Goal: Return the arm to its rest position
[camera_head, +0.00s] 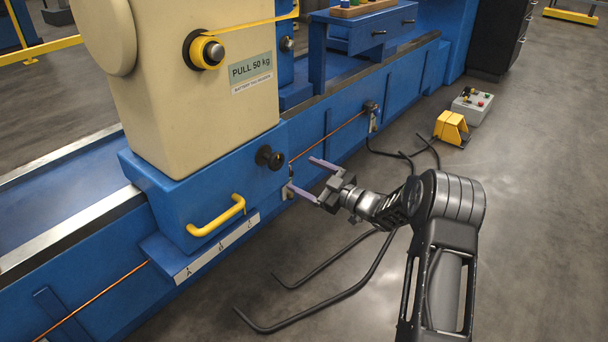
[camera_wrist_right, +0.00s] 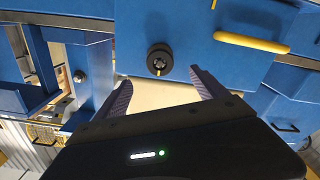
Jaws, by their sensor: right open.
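My right gripper (camera_head: 308,178) is open, with nothing between its two purple-grey fingers. In the head view it points left toward the blue base of the machine, just below and right of a black knob (camera_head: 270,157). In the right wrist view, the open fingers (camera_wrist_right: 160,92) frame the space below the same black knob (camera_wrist_right: 159,60), with a gap between fingers and knob. My right arm (camera_head: 440,230) reaches in from the lower right, bent at the elbow. My left gripper is in neither view.
A cream column (camera_head: 195,110) stands on a blue carriage with a yellow handle (camera_head: 217,217). Bent black rods (camera_head: 335,290) lie low beneath my right arm. A yellow pedal (camera_head: 451,128) and a grey control box (camera_head: 472,105) stand on the floor. The floor at right is clear.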

